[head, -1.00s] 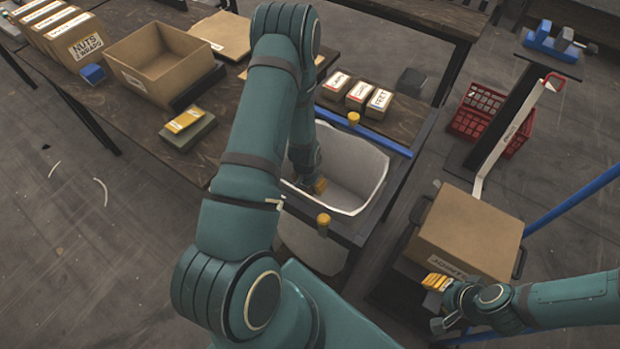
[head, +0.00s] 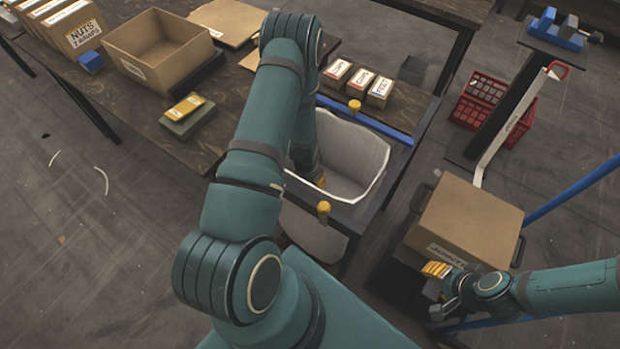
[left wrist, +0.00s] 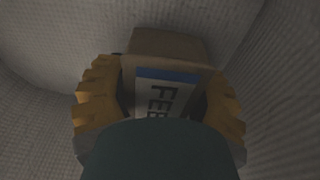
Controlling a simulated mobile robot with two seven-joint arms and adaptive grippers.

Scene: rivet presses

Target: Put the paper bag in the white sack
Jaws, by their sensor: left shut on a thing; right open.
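The white sack (head: 350,160) stands open in a dark frame at the edge of the workbench. My left arm reaches down into it, and my left gripper (head: 318,183) is mostly hidden behind the arm and inside the sack. In the left wrist view, the yellow fingers of my left gripper (left wrist: 160,105) are shut on the brown paper bag (left wrist: 168,48), which has a blue-edged white label. The sack's pale woven walls (left wrist: 40,40) surround them. My right gripper (head: 442,290) is open at the lower right, beside a cardboard box.
The closed cardboard box (head: 465,215) sits on a dark cart at right. Small labelled packages (head: 360,82) stand behind the sack by a blue rail (head: 365,119). An open carton (head: 160,50) and a yellow packet (head: 186,106) are on the workbench (head: 130,105). A red crate (head: 490,105) is behind.

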